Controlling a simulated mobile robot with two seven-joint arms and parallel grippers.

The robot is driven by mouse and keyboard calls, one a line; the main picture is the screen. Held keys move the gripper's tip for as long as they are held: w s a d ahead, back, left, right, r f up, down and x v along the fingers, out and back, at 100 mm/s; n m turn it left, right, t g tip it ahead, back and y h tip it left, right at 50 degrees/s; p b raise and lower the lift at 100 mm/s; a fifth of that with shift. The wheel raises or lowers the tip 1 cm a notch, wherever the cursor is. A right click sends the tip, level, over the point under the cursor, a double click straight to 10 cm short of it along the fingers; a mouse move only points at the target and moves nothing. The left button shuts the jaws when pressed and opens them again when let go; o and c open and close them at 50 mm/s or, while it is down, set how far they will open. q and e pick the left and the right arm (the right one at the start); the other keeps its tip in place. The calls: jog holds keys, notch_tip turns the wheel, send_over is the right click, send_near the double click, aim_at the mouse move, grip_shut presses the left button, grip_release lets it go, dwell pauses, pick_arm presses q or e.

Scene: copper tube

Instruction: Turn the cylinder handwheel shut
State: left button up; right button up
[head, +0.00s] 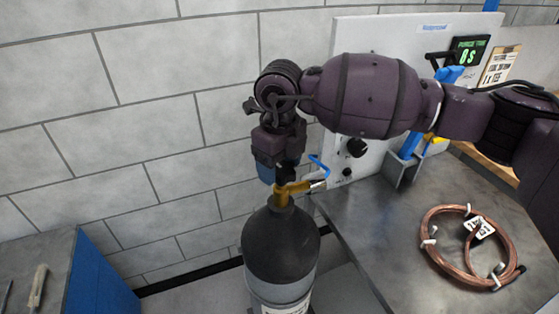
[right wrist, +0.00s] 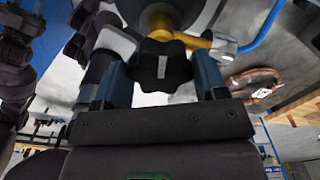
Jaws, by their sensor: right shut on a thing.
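The gas cylinder (head: 281,246) stands upright, dark at the shoulder and grey below, with a brass valve (head: 283,194) on top. In the head view my right gripper (head: 286,172) points down onto the valve top and covers most of the handwheel. In the right wrist view the black lobed handwheel (right wrist: 163,64), with a pale mark on it, sits between the two blue fingers of the right gripper (right wrist: 163,80), which is shut on it. The brass valve (right wrist: 205,41) shows just behind it. My left gripper is not in view.
A blue hose (head: 319,164) runs from the valve outlet towards the white panel (head: 372,130). A copper tube coil (head: 434,241) lies on the grey bench (head: 365,225) at right. Another bench (head: 40,262) with tools stands at left. A brick wall is behind the cylinder.

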jog(key=shift+r+m, duration=0.1)
jog(key=shift+m, duration=0.9)
jog(key=o, duration=0.9)
jog(key=shift+o, duration=0.2)
